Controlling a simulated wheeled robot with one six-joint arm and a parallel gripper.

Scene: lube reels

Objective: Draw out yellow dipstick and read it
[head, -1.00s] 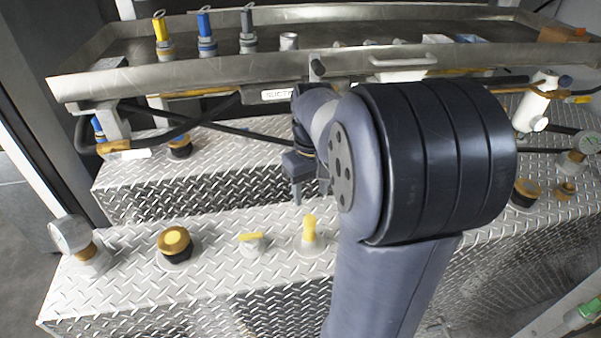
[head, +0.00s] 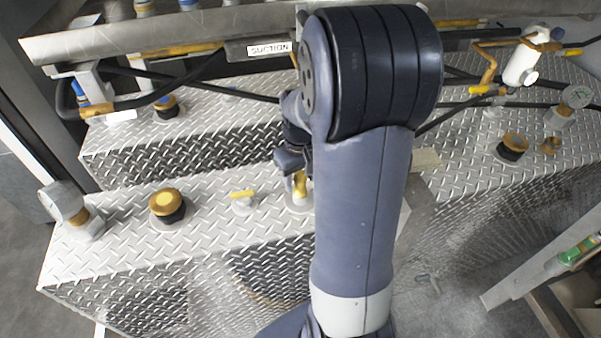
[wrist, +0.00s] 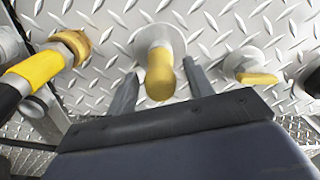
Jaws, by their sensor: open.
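The yellow dipstick (head: 300,184) stands upright in its round grey base on the lower diamond-plate step, partly hidden by my arm in the head view. In the wrist view the yellow dipstick handle (wrist: 160,76) lies between the two fingers, with bare plate showing on both sides of it. My gripper (wrist: 158,92) is open and empty, its fingers around the handle but apart from it. In the head view my gripper (head: 297,172) is at the dipstick, mostly hidden behind my arm. Whether the fingers are level with the handle is hard to tell.
A small valve with a yellow lever (head: 242,196) sits just left of the dipstick; it also shows in the wrist view (wrist: 250,70). A yellow-brown cap (head: 166,202) and a gauge (head: 64,202) stand farther left. A yellow-sleeved fitting (wrist: 38,68) is close by in the wrist view.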

